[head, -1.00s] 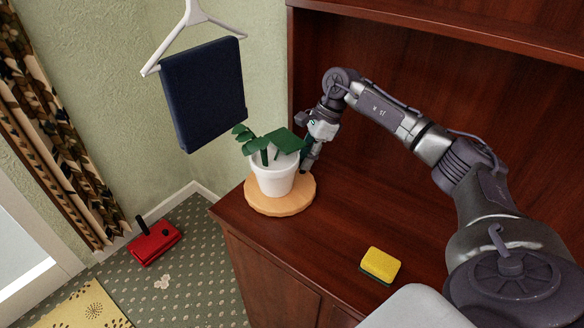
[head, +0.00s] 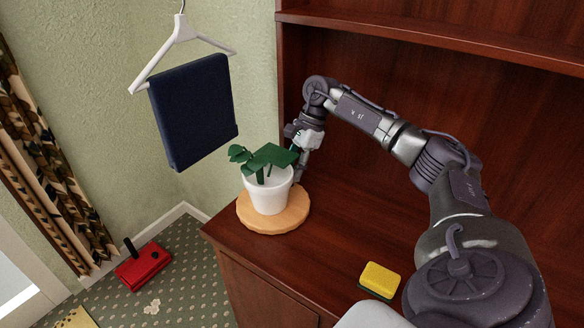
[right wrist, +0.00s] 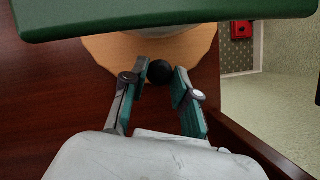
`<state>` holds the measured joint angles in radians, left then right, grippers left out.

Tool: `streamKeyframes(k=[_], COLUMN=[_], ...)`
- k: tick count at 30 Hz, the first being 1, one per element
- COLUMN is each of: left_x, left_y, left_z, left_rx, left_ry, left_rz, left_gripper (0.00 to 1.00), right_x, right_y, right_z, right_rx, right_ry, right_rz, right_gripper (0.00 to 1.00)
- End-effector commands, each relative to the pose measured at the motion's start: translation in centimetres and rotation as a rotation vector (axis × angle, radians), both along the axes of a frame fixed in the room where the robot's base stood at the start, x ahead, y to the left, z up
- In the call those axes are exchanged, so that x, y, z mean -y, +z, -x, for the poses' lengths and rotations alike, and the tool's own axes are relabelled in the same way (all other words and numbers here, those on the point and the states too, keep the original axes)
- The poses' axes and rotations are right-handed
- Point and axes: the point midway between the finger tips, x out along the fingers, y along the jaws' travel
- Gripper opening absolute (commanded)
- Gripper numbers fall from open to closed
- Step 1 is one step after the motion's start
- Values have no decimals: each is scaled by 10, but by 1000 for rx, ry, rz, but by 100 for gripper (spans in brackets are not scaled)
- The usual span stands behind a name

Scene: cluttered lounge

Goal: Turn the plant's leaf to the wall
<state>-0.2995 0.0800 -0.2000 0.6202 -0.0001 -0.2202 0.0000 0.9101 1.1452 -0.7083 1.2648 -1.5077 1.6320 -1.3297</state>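The plant has dark green leaves (head: 266,158) in a white pot (head: 268,192). The pot stands upright on a round light-wood disc (head: 264,226) at the cabinet top's left end. A leaf (right wrist: 160,14) also crosses the top of the right wrist view. There, a black knob (right wrist: 160,71) shows at the near part of the disc (right wrist: 110,48). My right gripper (right wrist: 161,80) is behind the pot in the head view, its fingers apart on either side of the knob. I cannot tell whether they touch it. My left gripper is not in view.
A yellow sponge (head: 380,279) lies on the cabinet top (head: 320,245). The green wall (head: 255,110) is left of the cabinet, with a navy cloth (head: 192,112) on a white hanger (head: 180,40). A red object (head: 143,266) lies on the carpet. A shelf overhangs the back.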

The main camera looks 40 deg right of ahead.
Motion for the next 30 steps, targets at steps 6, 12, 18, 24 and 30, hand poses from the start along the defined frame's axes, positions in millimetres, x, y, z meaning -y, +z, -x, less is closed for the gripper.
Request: streamKeyframes(k=[6,12,18,24,30], left_x=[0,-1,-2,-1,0], left_y=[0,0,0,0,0], left_z=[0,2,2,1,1], left_rx=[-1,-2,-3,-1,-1], left_ry=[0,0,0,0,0], left_rz=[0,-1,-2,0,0], left_gripper=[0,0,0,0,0], right_x=[-1,0,6,19,26], right_y=[0,0,16,48,67], right_z=[0,0,0,3,5], right_rx=[0,0,3,4,1], right_ry=[0,0,-2,-2,-1], right_rz=[-1,-1,0,-1,-1], right_gripper=[53,53,53,53,53])
